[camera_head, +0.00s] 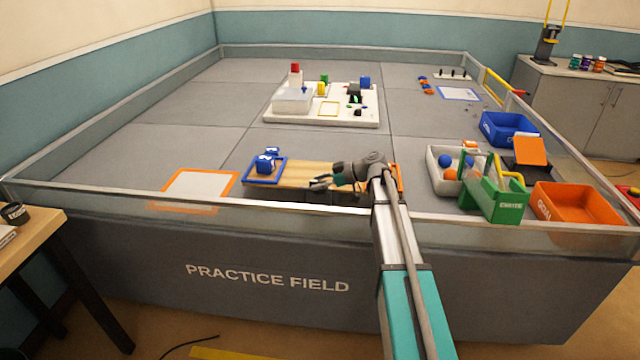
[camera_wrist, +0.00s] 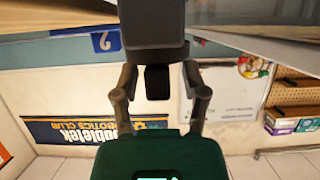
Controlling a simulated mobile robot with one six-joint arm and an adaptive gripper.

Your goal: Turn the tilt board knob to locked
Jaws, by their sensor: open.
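The tilt board (camera_head: 305,174) is a wooden plank at the front of the practice field, with a blue-rimmed tray (camera_head: 252,180) holding blue numbered cubes (camera_head: 264,165) at its left end. My gripper (camera_head: 318,183) is open at the board's near side, pointing left. In the wrist view, my gripper (camera_wrist: 158,74) has its fingers on either side of a black piece (camera_wrist: 157,84), which looks like the knob, below a dark grey block (camera_wrist: 151,28). I cannot tell whether the fingers touch it. My arm hides the knob in the head view, and its setting cannot be read.
A white platform (camera_head: 368,118) with several blocks stands behind the board. A green crate (camera_head: 497,202), an orange bin (camera_head: 574,208) and a blue bin (camera_head: 508,130) are at the right. An orange-edged mat (camera_head: 200,187) lies left. The field's front wall (camera_head: 265,205) runs close to my gripper.

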